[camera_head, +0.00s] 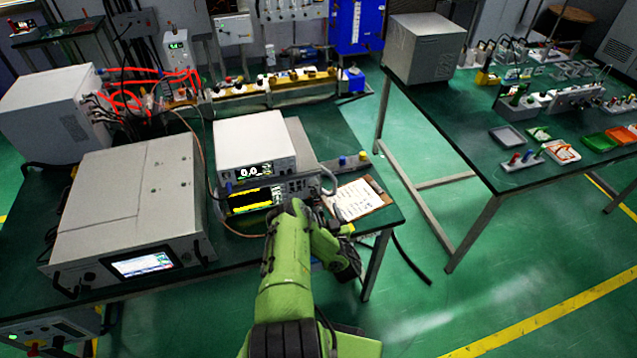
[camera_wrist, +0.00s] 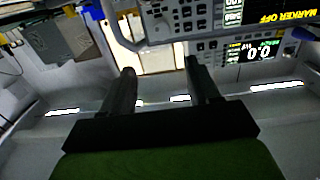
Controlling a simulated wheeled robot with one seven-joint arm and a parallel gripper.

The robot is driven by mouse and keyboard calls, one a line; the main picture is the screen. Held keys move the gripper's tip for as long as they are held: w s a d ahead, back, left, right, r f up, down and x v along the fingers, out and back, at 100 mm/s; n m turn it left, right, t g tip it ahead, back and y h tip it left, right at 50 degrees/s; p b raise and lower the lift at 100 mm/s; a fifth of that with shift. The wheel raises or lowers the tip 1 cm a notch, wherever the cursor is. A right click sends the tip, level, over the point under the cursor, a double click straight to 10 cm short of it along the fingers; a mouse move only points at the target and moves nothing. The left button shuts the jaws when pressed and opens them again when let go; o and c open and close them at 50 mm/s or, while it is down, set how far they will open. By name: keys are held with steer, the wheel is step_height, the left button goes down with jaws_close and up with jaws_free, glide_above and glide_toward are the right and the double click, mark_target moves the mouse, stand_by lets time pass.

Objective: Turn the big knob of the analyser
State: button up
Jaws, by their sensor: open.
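The analyser (camera_head: 253,199) is a grey instrument with a dark screen and yellow trace, under a white box on the green bench. In the wrist view, its front panel (camera_wrist: 207,18) is at the top, upside down, with a dark screen reading "MARKER OFF" (camera_wrist: 299,17). A rounded shape that looks like the big knob (camera_wrist: 160,28) is on this panel beside a curved grey handle. My gripper (camera_wrist: 160,66) is open with nothing between its fingers. Its fingertips point towards the panel, apparently short of it. In the head view, my arm hides the panel's right part.
The white box (camera_head: 254,142) on top has a display reading 0.0. A clipboard (camera_head: 358,199) lies right of the analyser near the bench edge. A large grey cabinet (camera_head: 130,195) stands on the left. Cables hang between them. Floor between the benches is mostly clear.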

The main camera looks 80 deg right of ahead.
steer(key=v, duration=0.3)
steer(key=b, duration=1.9)
glide_toward(314, 184)
steer(key=shift+t, duration=0.3)
steer(key=x, duration=0.8)
steer(key=shift+f, duration=0.15)
steer(key=shift+w+d, duration=0.1)
steer(key=shift+d, duration=0.2)
steer(key=c, duration=1)
steer(key=shift+c, duration=0.2)
steer(key=shift+n, duration=0.4)
